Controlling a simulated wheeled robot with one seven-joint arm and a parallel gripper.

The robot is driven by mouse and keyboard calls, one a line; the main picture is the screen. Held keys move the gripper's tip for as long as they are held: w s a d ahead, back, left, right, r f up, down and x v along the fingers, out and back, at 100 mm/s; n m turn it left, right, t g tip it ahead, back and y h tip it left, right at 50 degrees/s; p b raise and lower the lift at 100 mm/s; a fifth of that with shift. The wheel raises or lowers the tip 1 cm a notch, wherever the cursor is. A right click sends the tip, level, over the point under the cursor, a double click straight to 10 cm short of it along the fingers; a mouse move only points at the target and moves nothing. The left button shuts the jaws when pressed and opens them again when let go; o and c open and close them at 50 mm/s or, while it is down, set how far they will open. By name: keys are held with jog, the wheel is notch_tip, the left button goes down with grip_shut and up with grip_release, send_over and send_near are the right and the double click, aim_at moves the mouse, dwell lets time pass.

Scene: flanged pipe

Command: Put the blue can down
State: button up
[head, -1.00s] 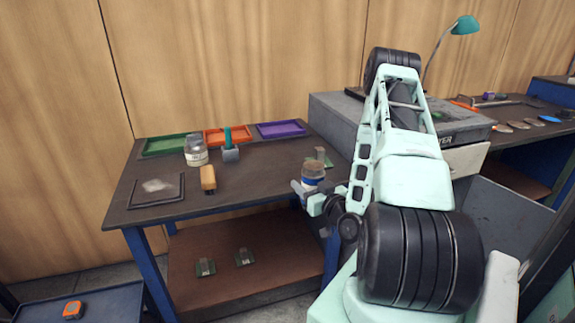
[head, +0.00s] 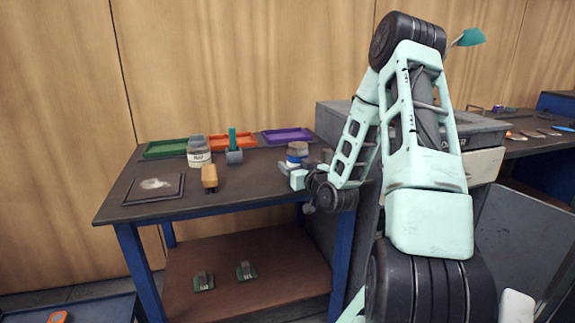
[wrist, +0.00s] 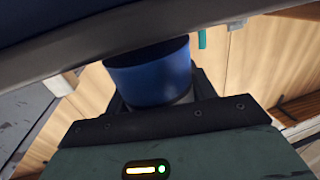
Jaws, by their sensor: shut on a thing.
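The blue can (head: 297,156) is a short can with a blue band and a brownish-grey top, at the right end of the dark workbench (head: 245,188) in the head view. My gripper (head: 290,170) is shut on it from the front right. In the wrist view the blue can (wrist: 150,75) fills the space between the jaws, and its blue side shows clearly. The can looks upright in the head view. I cannot tell whether its base touches the bench top, because my gripper hides it.
A white-labelled jar (head: 199,153), an orange-handled tool (head: 209,178), a teal-handled tool (head: 233,150) and a dark framed tray (head: 153,188) stand on the bench. Green (head: 165,149), orange (head: 207,141) and purple (head: 288,136) trays line its back. A grey box (head: 345,118) stands at the right.

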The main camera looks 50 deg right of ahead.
aim_at(288, 160)
jog(key=x, duration=0.4)
jog(key=shift+w+f, duration=0.15)
jog(key=shift+f, duration=0.1)
jog(key=shift+f, duration=0.2)
jog(key=o, duration=1.2)
jog(key=shift+o, duration=0.2)
